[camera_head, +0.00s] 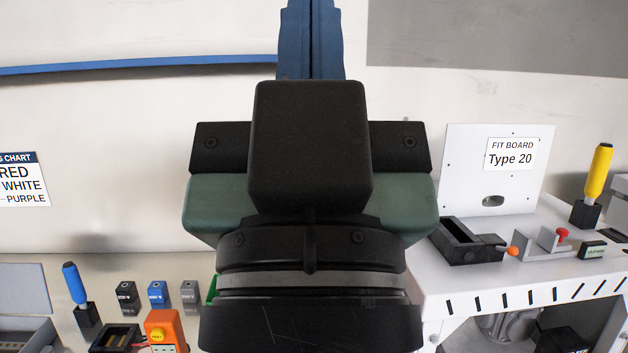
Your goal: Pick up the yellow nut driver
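The yellow nut driver (599,172) stands upright, leaning slightly, in a small black holder (585,214) at the far right, on the white workbench. Its yellow handle has a dark cap on top; its lower end is hidden in the holder. My gripper (311,190) fills the middle of the camera_head view, close to the camera, to the left of the nut driver and well apart from it. I see its black and green housing from behind. Its fingertips are hidden, so I cannot tell whether it is open or shut.
A blue-handled driver (74,284) stands in a holder at lower left, near small labelled blocks and an orange box (166,331). A "FIT BOARD Type 20" panel (460,166), a black fixture (467,241) and a red-knobbed clamp (556,241) sit left of the yellow driver.

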